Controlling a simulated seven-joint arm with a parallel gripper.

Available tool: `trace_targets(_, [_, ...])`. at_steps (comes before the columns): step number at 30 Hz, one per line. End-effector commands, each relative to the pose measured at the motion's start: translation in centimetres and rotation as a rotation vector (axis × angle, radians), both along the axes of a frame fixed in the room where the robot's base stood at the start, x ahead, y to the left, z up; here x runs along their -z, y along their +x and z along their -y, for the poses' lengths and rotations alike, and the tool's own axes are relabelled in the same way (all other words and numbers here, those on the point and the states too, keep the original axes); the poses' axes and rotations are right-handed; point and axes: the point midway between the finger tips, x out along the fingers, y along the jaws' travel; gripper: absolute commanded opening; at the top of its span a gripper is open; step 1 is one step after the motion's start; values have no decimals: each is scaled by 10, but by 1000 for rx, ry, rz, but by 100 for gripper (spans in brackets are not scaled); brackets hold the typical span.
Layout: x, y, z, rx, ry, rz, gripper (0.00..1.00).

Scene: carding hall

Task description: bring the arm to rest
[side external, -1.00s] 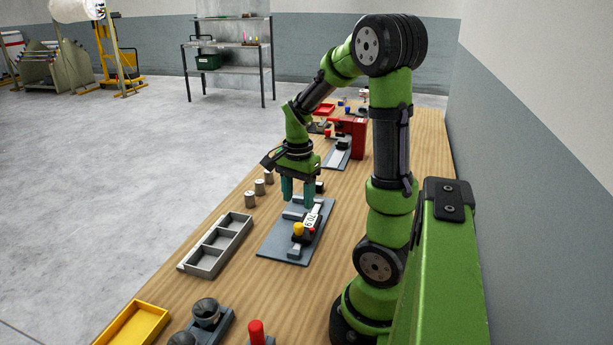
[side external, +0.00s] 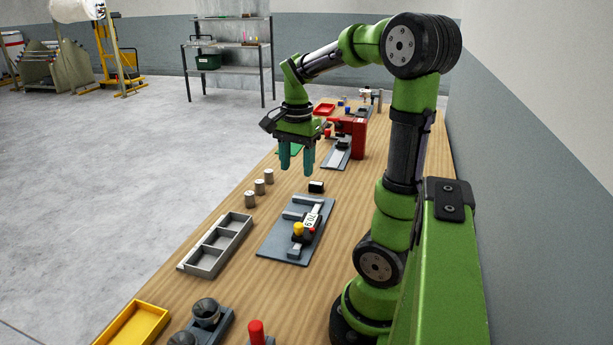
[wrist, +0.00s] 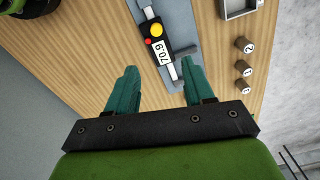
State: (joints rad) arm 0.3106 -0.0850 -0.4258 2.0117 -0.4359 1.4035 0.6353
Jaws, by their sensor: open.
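My gripper (side external: 296,161) has two teal fingers. It is open and empty, hanging in the air above the bench on the far side of the grey fixture plate (side external: 271,248). In the wrist view the two fingers (wrist: 158,88) stand wide apart with nothing between them but bench. The gauge also shows in the wrist view (wrist: 157,49), beyond the fingertips. My gripper touches nothing.
A grey compartment tray (side external: 217,246) and several small metal weights (side external: 260,187) stand left of the plate. A small black block (side external: 316,187) lies behind it. A red press (side external: 352,138) stands farther back. A yellow tray (side external: 135,325) is at the near left.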

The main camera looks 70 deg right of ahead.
Motion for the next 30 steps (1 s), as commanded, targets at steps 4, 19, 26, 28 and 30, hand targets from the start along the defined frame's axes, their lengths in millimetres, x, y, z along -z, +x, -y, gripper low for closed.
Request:
trace_targets(4, [6, 19, -39, -338, -18, 120, 52])
trace_targets(19, [-26, 15, -238, -1328, -283, 599, 52])
trace_targets(26, [-32, 12, -245, -1354, -295, 621, 52])
trace_targets(28, [-32, 13, -245, -1352, -295, 621, 52])
trace_targets(30, [-32, 13, -245, -1351, -295, 620, 52])
